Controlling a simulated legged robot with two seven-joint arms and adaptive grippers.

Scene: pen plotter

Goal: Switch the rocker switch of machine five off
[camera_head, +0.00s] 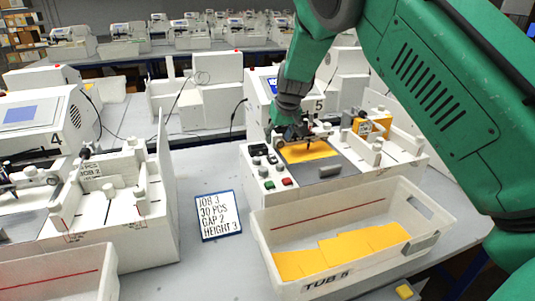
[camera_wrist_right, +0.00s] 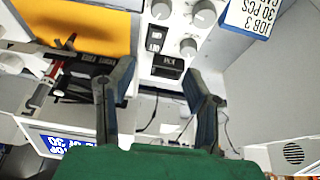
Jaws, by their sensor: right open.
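Machine five (camera_head: 337,190) stands right of centre in the head view, with "5" on its housing and an orange sheet on its bed. My right gripper (camera_head: 290,130) is over the machine's back part, by the panel. In the wrist view its open fingers (camera_wrist_right: 160,72) stand either side of the rocker switch, empty; contact cannot be told. My left gripper is not visible.
A white tub (camera_head: 340,212) marked "TUB 5" with orange sheets stands in front. A job card (camera_head: 217,215) lies left of the machine. Machine four (camera_head: 45,125) is at the left. Cables and a screen housing stand behind the panel.

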